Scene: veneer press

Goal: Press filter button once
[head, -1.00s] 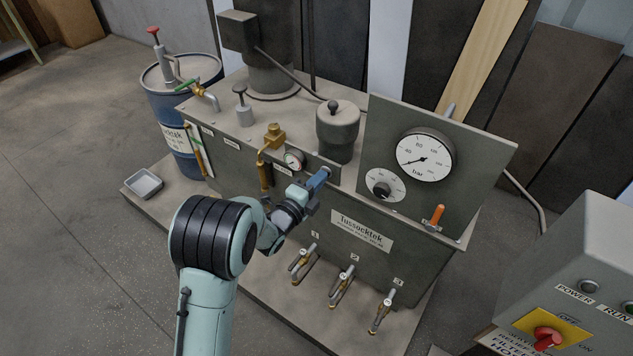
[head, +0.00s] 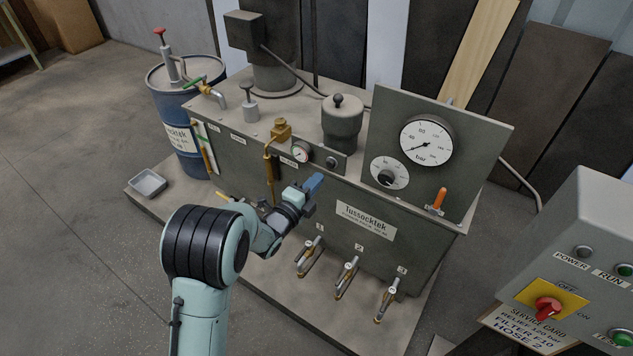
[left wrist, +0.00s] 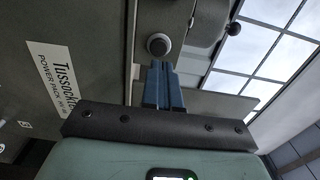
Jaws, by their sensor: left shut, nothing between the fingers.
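The filter button (head: 331,162) is a small dark round knob in a light ring. It sits on a small plate on the front of the grey power pack, right of a small gauge (head: 302,151). In the left wrist view the button (left wrist: 158,45) shows just beyond the fingertips. My left gripper (head: 316,182) has blue fingers, shut and empty. It is in front of the panel, a little below the button in the head view, with a visible gap. The fingers (left wrist: 160,68) point toward the button in the left wrist view. My right gripper is not in view.
A brass valve and pipe (head: 281,130) are left of the small gauge. A large bar gauge (head: 426,142) stands on an upright panel at the right. Several tap handles (head: 346,268) stick out below. A control box (head: 585,240) with a red switch is at far right.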

